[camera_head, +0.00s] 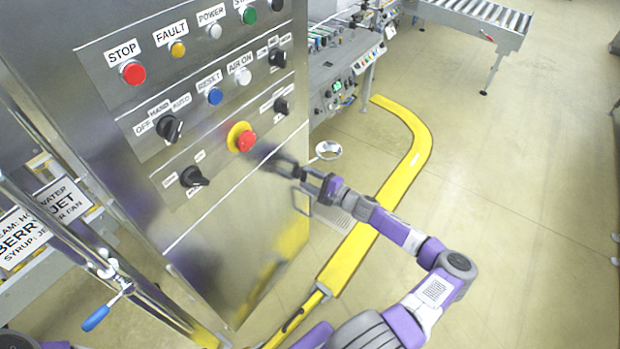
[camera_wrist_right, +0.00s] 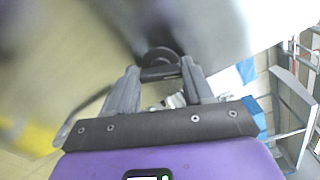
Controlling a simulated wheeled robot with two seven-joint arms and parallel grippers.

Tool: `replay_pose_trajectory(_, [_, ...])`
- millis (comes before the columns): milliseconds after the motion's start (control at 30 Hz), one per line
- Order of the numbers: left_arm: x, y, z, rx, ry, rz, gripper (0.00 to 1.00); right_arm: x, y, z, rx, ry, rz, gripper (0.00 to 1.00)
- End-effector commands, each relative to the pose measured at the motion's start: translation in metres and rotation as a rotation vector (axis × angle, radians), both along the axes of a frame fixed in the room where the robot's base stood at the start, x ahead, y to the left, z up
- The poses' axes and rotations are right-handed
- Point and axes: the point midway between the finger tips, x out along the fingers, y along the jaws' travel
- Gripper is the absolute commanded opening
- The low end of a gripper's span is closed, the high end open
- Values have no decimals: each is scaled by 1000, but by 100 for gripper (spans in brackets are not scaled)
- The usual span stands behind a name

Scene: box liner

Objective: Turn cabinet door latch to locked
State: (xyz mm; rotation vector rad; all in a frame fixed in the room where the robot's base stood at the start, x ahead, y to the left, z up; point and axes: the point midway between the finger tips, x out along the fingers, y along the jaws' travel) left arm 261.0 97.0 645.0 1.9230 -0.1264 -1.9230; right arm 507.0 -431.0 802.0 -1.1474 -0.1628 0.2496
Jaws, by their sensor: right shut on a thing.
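The steel cabinet (camera_head: 110,60) stands at the left of the head view, with its front panel of labelled controls facing me. My right gripper (camera_head: 283,166) is at the lower right part of this front, below the yellow-ringed red button. In the right wrist view my right gripper (camera_wrist_right: 160,73) is shut on a small dark rounded part, the latch (camera_wrist_right: 160,55), set against the blurred metal surface. The fingers hide part of the latch, and I cannot tell its turn angle. My left gripper is not in view.
A red emergency button (camera_head: 246,141) and a black selector knob (camera_head: 193,177) sit close to my right gripper. A metal frame-like handle (camera_head: 301,198) is just below it. A yellow floor rail (camera_head: 405,180) runs right of the cabinet. Open floor lies further right.

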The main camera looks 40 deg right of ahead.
Motion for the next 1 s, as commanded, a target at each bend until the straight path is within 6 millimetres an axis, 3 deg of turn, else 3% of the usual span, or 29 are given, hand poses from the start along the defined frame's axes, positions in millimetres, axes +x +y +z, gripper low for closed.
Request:
replay_pose_trajectory(500, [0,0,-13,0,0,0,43,0,1,-3,-342,-98,1,21])
replay_pose_trajectory(1000, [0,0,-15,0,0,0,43,0,1,-2,-417,-120,0,21])
